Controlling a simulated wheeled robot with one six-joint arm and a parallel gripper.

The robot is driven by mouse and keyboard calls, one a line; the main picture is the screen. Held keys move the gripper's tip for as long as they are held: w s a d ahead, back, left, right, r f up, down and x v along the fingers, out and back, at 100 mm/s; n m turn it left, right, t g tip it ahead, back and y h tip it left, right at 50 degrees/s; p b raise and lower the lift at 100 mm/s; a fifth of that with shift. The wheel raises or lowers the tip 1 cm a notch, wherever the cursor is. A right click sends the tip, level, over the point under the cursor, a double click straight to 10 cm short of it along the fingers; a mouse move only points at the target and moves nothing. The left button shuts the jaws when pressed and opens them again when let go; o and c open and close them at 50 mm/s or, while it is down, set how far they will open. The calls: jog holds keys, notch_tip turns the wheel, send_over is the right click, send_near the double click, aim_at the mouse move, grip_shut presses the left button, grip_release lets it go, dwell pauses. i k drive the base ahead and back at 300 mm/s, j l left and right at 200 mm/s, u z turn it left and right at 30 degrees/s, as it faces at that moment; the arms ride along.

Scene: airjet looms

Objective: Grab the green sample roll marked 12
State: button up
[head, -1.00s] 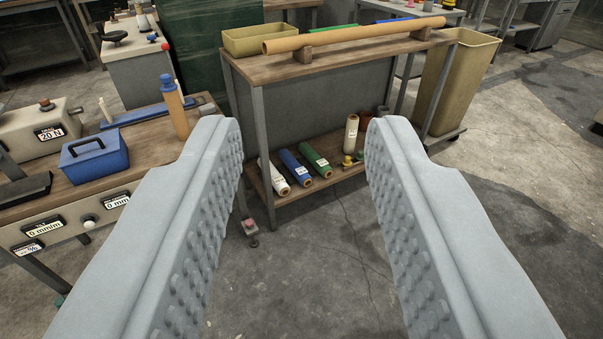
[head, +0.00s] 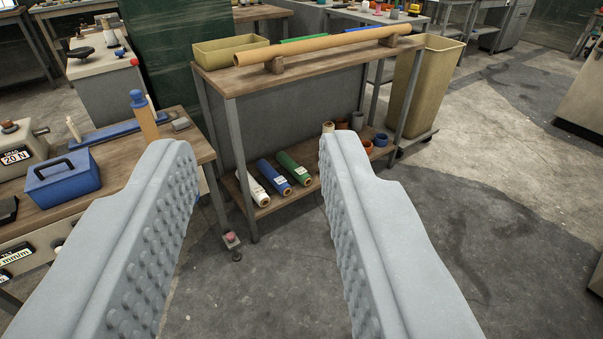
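A green roll (head: 294,167) with a white label lies on the lower shelf (head: 310,186) of the workbench; the number on its label is too small to read. A blue roll (head: 273,176) and a white roll (head: 251,188) lie beside it to the left. My gripper (head: 247,155) is open and empty. Its two grey studded fingers frame the rolls in the picture, well in front of and above the shelf. The right finger hides part of the shelf, with only the top of a pale upright roll (head: 328,127) showing behind it.
The workbench top (head: 225,84) carries a long tan tube (head: 320,46) and a yellow tray (head: 230,48). Brown and blue rings or cups (head: 380,140) stand at the shelf's right end. A tall tan bin (head: 425,85) is at right. A side table with a blue box (head: 62,180) is at left.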

aim_at(299, 172)
jog(key=i+l+u, duration=0.15)
jog(key=l, duration=0.3)
jog(key=i+l+u, duration=0.15)
jog(key=i+l, duration=0.15)
jog(key=l, duration=0.15)
jog(key=i+l+u, duration=0.15)
jog(key=l, duration=0.35)
jog(key=i+l+u, duration=0.1)
jog(key=l, duration=0.4)
jog(key=i+l+u, duration=0.15)
jog(key=l, duration=0.4)
jog(key=i+l+u, duration=0.15)
jog(key=l, duration=0.4)
jog(key=i+l+u, duration=0.15)
jog(key=l, duration=0.4)
